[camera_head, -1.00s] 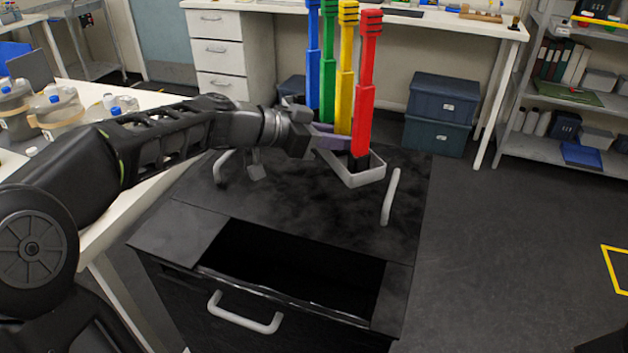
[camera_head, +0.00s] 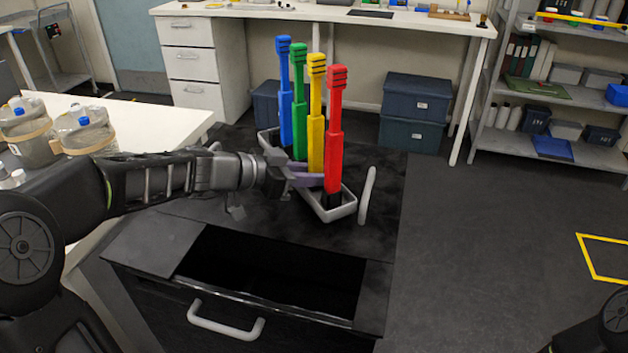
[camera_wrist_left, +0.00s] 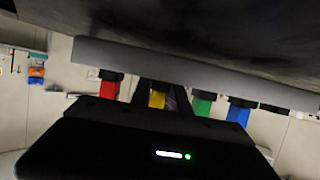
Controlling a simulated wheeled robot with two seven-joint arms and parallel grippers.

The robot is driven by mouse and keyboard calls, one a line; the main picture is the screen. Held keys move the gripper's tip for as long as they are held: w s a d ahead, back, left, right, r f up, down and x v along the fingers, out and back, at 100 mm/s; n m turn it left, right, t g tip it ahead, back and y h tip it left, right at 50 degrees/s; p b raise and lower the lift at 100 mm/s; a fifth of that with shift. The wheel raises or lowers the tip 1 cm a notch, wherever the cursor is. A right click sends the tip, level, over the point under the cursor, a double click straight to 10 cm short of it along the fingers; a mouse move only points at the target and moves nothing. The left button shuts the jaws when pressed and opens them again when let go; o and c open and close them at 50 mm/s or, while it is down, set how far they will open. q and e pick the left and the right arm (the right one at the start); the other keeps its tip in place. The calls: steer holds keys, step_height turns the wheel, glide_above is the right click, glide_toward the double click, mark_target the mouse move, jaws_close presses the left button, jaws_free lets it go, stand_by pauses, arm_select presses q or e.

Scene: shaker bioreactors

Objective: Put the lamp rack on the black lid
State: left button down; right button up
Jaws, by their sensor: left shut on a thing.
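The lamp rack (camera_head: 346,210) is a light grey tray carrying upright blue, green, yellow and red lamps. It stands over the right part of the black lid (camera_head: 240,215), just left of the lid's right handle (camera_head: 367,195). My left gripper (camera_head: 290,177) is shut on the rack at a purple piece near the yellow lamp. In the left wrist view the rack's grey edge (camera_wrist_left: 200,72) lies close to the dark lid surface (camera_wrist_left: 230,25). I cannot tell whether they touch. My right gripper is out of view.
In front of the lid is a dark opening (camera_head: 270,275) with a front handle (camera_head: 225,322). A white table with bottles (camera_head: 85,130) stands at left. Blue boxes (camera_head: 414,115) and a shelf (camera_head: 560,100) are behind.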

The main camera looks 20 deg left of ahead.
arm_select(q)
steer(key=shift+f, duration=0.55)
steer(key=c, duration=1.7)
jaws_free()
steer(key=shift+f, duration=0.15)
steer(key=o, duration=0.5)
steer(key=shift+c, duration=0.2)
steer(key=v, duration=1.2)
steer(key=shift+b, duration=0.35)
